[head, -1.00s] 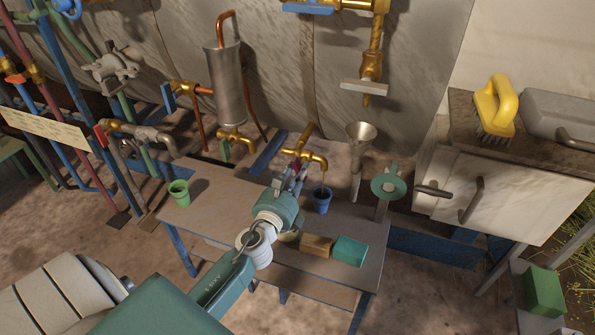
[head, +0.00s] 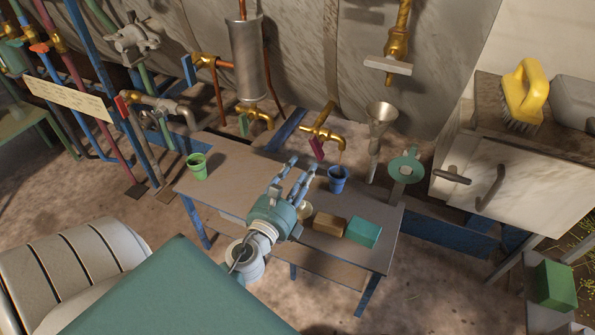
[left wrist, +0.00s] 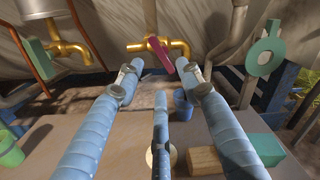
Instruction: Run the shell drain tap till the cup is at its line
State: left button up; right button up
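A brass tap (head: 326,134) with a crimson handle (head: 317,149) stands over the back of the small table. The handle hangs down at a slant; it also shows in the left wrist view (left wrist: 160,54). A blue cup (head: 338,180) stands upright on the table under the spout. A thin brownish streak shows between spout and cup. The liquid level and the cup's line cannot be made out. My left gripper (head: 294,172) is open and empty, short of the handle and left of the cup. In the left wrist view its fingers (left wrist: 162,85) are spread. My right gripper is out of view.
A green cup (head: 196,166) stands at the table's left end. A brown block (head: 329,223) and a teal block (head: 362,232) lie near the front edge. A funnel (head: 380,120) and a teal disc (head: 405,168) stand right of the blue cup. Another brass tap (head: 254,115) has a green handle.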

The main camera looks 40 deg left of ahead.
pick_arm(q)
jog(key=shift+v, duration=1.1)
dwell(2.5)
